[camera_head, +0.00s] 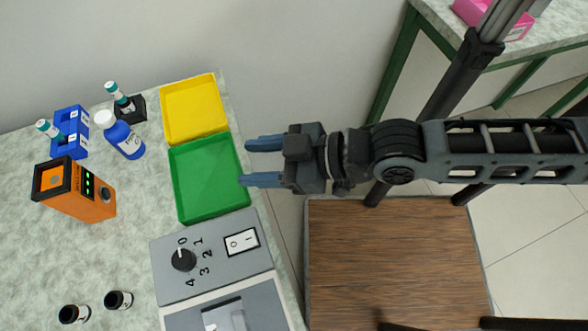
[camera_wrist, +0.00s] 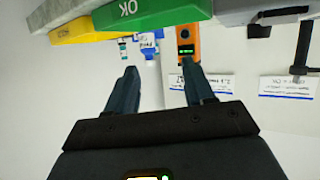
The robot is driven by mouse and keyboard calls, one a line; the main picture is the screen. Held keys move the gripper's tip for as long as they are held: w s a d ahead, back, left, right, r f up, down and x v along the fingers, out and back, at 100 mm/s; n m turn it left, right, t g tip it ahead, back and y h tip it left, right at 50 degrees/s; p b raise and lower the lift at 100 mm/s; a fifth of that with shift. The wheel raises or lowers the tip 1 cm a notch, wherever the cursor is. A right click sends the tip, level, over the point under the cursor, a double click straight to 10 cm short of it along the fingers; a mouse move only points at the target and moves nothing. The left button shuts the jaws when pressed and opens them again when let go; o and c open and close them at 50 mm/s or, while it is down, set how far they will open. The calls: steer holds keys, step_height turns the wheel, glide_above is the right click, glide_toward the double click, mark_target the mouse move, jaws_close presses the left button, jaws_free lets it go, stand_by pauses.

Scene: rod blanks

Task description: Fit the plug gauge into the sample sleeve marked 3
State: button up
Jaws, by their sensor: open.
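My gripper (camera_head: 250,162) is open and empty, its two blue-grey fingers pointing left at the green tray's right edge. It also shows in the wrist view (camera_wrist: 160,68), with nothing between the fingers. I cannot tell for sure which thing is the plug gauge. One teal-topped piece (camera_head: 118,93) stands in a black block (camera_head: 131,109); another (camera_head: 46,128) is at a blue holder (camera_head: 73,120) with small white labels. Two short black-and-white cylinders (camera_head: 74,314), (camera_head: 118,299) stand at the front left of the table. No number 3 is readable on any sleeve.
The table (camera_head: 110,240) also holds an orange device (camera_head: 88,205) with green lights, a blue bottle (camera_head: 127,140), a yellow tray (camera_head: 193,106), a green tray (camera_head: 207,180) and a grey dial-and-switch box (camera_head: 210,258). Both trays look empty. A brown wooden surface (camera_head: 395,255) lies below my arm.

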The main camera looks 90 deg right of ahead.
steer(key=s+a+r+t+y, duration=0.1)
steer(key=s+a+r, duration=0.4)
steer(key=shift+s+n+y, duration=0.25)
steer(key=shift+n+y, duration=0.05)
